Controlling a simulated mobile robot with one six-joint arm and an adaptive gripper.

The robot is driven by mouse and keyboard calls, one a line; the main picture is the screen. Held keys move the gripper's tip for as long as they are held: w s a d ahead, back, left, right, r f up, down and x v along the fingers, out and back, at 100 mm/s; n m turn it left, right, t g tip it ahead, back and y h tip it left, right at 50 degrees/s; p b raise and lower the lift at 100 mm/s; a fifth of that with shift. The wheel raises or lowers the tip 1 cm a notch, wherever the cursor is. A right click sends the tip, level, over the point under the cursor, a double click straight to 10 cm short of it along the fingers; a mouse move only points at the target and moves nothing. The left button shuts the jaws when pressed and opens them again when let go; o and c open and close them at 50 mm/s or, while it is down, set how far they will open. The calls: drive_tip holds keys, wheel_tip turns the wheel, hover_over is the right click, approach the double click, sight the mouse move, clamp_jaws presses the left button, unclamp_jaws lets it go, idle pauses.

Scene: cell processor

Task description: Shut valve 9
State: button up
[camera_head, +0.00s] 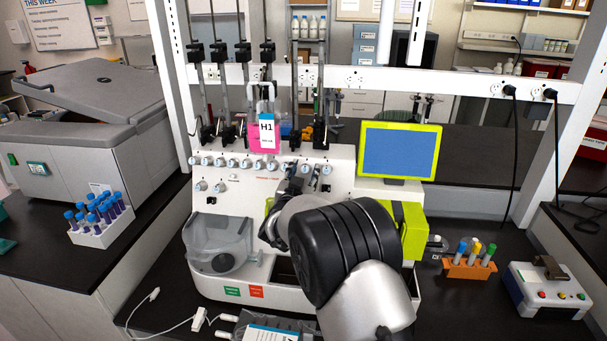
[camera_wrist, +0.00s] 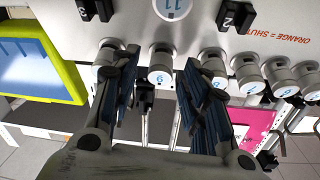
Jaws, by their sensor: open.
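In the wrist view, a white round valve (camera_wrist: 161,66) with a small blue mark that looks like a 9 sits on the panel between my fingertips. My gripper (camera_wrist: 161,57) is open, with one dark finger on each side of this valve. I cannot tell whether the fingers touch it. Neighbouring white valves (camera_wrist: 213,66) stand in the same row, close to the right finger. In the head view, my gripper (camera_head: 292,190) is in front of the white cell processor (camera_head: 340,180), below the valve row (camera_head: 232,162). My arm hides part of the machine's front there.
The yellow-green framed screen (camera_head: 400,151) stands right of the valves. A pink bag (camera_head: 264,133) labelled H1 hangs above the row. An orange tube rack (camera_head: 467,266) and a grey box with buttons (camera_head: 545,290) are on the right bench. A white tube rack (camera_head: 103,233) is at left.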

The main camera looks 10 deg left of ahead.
drive_tip(key=shift+c, duration=0.2)
clamp_jaws()
drive_tip(key=shift+a+m, duration=0.1)
drive_tip(key=shift+m, duration=0.4)
drive_tip(key=m+h, duration=0.1)
drive_tip(key=m, duration=0.2)
drive_tip(key=shift+a+m+g+h, duration=0.1)
drive_tip(key=shift+m+g+h, duration=0.2)
drive_tip(key=shift+g+h, duration=0.1)
drive_tip(key=m+p, duration=0.1)
drive_tip(key=m, duration=0.1)
drive_tip(key=m+g+h+p, duration=0.1)
drive_tip(key=m, duration=0.1)
drive_tip(key=m+g+h+p, duration=0.1)
drive_tip(key=m, duration=0.1)
drive_tip(key=shift+a+r+m, duration=0.15)
drive_tip(key=shift+r+m, duration=0.15)
drive_tip(key=m+g+p, duration=0.1)
drive_tip(key=m+p, duration=0.1)
drive_tip(key=m+g+p, duration=0.1)
drive_tip(key=m+p, duration=0.1)
drive_tip(key=m, duration=0.1)
drive_tip(key=shift+w+r+m+h+p, duration=0.2)
drive_tip(key=shift+m+h+p, duration=0.1)
drive_tip(key=shift+h+p, duration=0.1)
drive_tip(key=shift+m+g+p, duration=0.8)
drive_tip(key=shift+m+p, duration=0.65)
drive_tip(key=shift+m, duration=0.35)
drive_tip(key=shift+f, duration=0.1)
